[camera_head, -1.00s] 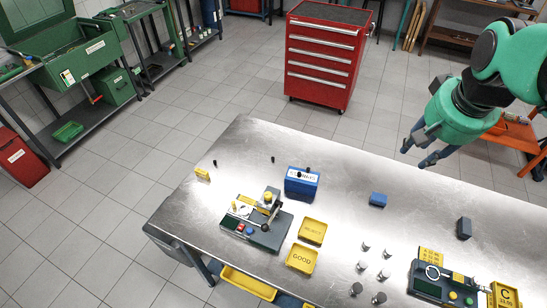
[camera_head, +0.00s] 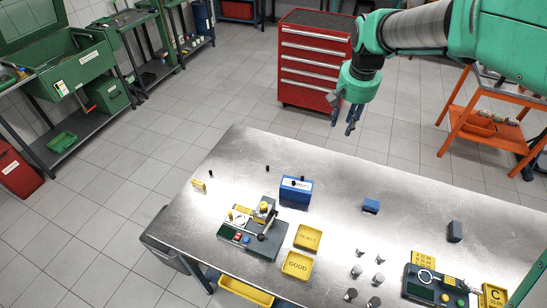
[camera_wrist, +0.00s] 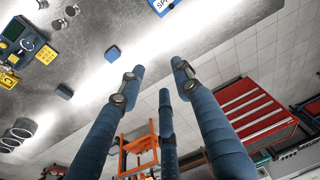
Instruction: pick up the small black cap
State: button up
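Small black pieces stand near the far left of the steel table: one black piece (camera_head: 267,168) near the back edge and another black piece (camera_head: 211,173) further left. Both are tiny, so I cannot tell which is the cap. Dark pieces also show at the top of a blue labelled box (camera_head: 297,194). My gripper (camera_head: 343,118) is above the table's far edge, right of these pieces and clear of them. In the wrist view its blue fingers (camera_wrist: 160,76) are spread, with nothing between them.
The steel table (camera_head: 345,190) also bears a green-grey fixture (camera_head: 265,244), yellow trays (camera_head: 307,237), several metal cylinders (camera_head: 356,271), blue block (camera_head: 371,205), dark block (camera_head: 455,231) and a gauge station (camera_head: 433,287). A red tool cabinet (camera_head: 315,62) stands behind. The table's back middle is clear.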

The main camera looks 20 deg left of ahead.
jog(key=w+a+f+g+p, duration=0.15)
jog(key=w+a+f, duration=0.35)
jog(key=a+f, duration=0.7)
jog(key=n+p, duration=0.1)
jog(key=p, duration=0.2)
send_over(268, 168)
notch_tip(268, 168, down, 12)
jog(key=shift+w+a+g+h, duration=0.25)
jog(key=shift+w+a+h, duration=0.05)
jog(key=shift+a+h, duration=0.1)
jog(key=shift+f, duration=4.25)
jog(key=shift+d, duration=0.1)
jog(key=shift+f, duration=2.6)
